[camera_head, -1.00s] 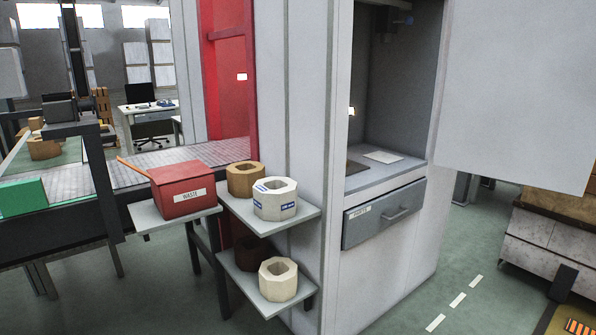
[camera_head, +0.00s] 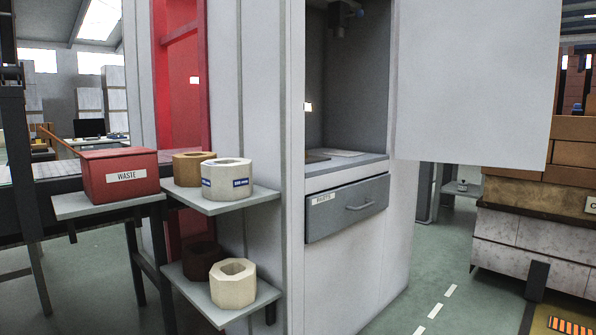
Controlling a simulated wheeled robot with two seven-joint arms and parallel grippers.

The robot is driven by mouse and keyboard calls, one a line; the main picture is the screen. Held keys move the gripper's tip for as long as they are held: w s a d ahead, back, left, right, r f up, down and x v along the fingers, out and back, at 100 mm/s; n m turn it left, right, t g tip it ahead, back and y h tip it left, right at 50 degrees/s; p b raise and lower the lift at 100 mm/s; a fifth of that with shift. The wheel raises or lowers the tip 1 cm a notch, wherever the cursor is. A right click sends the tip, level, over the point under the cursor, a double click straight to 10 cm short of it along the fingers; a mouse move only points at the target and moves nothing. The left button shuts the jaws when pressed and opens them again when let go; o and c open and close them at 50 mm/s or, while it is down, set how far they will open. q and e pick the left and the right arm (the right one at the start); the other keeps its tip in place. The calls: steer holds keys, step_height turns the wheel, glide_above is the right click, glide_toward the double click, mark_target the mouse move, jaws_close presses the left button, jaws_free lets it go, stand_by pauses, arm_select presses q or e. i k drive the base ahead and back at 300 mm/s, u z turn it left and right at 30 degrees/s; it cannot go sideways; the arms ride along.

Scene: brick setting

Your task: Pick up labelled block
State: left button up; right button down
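A white octagonal block (camera_head: 227,183) with a hole through its middle and blue labels on its sides stands on the upper grey shelf (camera_head: 236,204). A tan block (camera_head: 190,170) of similar shape stands behind it to the left, partly hidden by it. On the lower shelf (camera_head: 262,297) a cream block (camera_head: 233,284) with no label in sight stands in front of a dark brown block (camera_head: 203,260). Neither of my grippers shows in this view.
A red box marked WASTE (camera_head: 118,176) stands on a small shelf left of the blocks. A grey cabinet with a drawer (camera_head: 346,208) and an open niche rises to the right. Green floor (camera_head: 450,262) is clear at right, before a brick-and-stone unit (camera_head: 525,248).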

mark_target(222, 180)
steer(key=k, duration=0.25)
steer(key=u, duration=1.05)
steer(key=i, duration=1.9)
steer(key=z, duration=0.3)
